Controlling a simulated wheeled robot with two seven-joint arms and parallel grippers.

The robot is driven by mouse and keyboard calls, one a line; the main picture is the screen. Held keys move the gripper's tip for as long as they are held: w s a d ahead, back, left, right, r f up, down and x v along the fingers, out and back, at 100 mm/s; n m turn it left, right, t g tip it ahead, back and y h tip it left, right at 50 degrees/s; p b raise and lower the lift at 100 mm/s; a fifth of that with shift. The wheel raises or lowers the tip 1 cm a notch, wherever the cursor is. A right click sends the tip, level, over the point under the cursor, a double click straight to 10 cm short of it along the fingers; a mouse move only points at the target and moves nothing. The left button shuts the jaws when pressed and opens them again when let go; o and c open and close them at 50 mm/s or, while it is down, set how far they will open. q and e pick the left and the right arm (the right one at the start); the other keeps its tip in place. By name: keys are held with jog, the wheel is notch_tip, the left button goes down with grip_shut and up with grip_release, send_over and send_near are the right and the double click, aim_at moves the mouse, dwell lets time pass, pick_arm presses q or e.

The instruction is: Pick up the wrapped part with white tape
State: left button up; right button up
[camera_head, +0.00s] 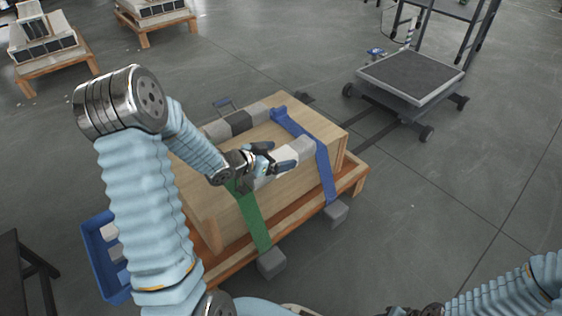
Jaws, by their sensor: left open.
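A second grey wrapped part (216,131) with a black band (238,122) lies along the crate's far side.
The wooden crate (240,210) sits on an orange pallet (285,236), with a blue strap (324,168) and a green strap (252,220) over it. A blue bin (97,262) is at left. A wheeled cart (412,77) stands at back right. Open floor lies right.

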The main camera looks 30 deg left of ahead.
pick_arm(q)
jog(key=c, duration=1.3)
jog(key=shift+r, duration=0.1)
jog(key=shift+c, duration=1.1)
